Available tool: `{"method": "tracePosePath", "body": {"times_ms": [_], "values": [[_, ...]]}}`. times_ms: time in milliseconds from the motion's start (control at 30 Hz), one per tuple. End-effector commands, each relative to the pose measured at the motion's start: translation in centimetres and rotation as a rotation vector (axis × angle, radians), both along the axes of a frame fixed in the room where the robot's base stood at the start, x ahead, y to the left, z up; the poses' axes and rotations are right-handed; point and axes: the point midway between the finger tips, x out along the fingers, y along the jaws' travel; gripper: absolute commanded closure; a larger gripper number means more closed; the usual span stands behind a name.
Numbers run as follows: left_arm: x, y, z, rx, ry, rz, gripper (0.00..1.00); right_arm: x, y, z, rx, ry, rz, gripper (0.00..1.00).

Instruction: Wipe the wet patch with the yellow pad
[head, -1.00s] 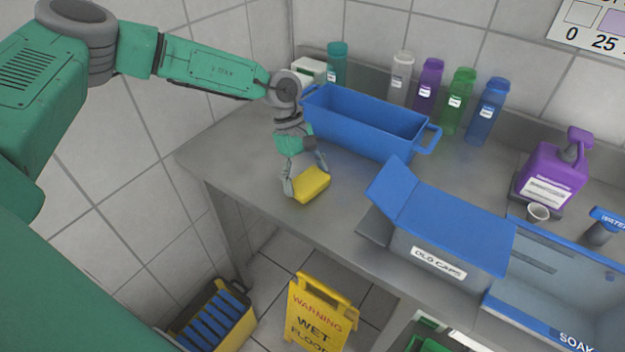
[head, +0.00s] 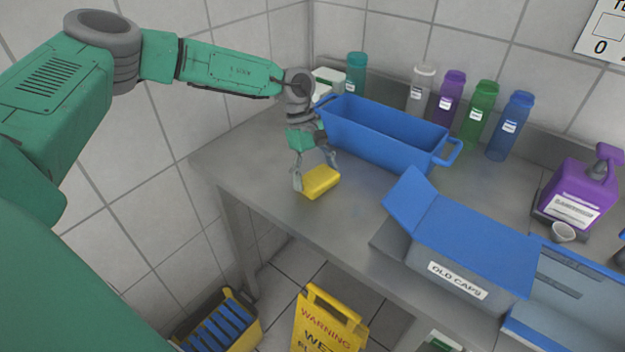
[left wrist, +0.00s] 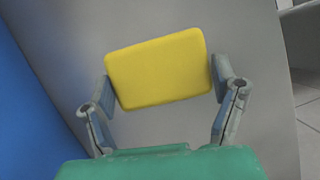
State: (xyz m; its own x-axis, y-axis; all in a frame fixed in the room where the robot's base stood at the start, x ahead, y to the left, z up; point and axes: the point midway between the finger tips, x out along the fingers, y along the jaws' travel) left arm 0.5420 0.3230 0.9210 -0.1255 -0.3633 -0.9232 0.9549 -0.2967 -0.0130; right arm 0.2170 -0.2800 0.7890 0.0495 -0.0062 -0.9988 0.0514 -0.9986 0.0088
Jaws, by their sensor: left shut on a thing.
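The yellow pad (head: 319,182) is between the fingers of my left gripper (head: 315,172), low over the grey bench, in front of the blue tub. In the left wrist view the pad (left wrist: 160,68) lies between the two fingertips, and my left gripper (left wrist: 165,85) is shut on it. I cannot tell whether the pad touches the bench. No wet patch can be made out on the grey bench top (head: 250,165). My right gripper is not in view.
A blue tub (head: 385,140) stands just behind the gripper. Several bottles (head: 447,98) line the wall. A yellow warning sign (head: 327,320) stands on the floor below the bench's front edge.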

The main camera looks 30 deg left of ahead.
Motion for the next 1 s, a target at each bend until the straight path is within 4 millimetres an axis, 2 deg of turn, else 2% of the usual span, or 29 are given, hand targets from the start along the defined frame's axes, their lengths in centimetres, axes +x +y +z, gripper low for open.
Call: {"method": "tracePosePath", "body": {"times_ms": [400,667,1000], "values": [[-0.3,-3.2,0.2,0.0,0.001,-0.004,0.56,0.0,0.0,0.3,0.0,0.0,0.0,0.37],[-0.4,-4.1,0.1,-0.001,0.0,-0.002,0.56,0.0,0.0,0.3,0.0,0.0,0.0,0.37],[-0.6,-6.9,-0.1,0.0,0.0,-0.003,0.56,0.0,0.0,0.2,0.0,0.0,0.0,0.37]]}}
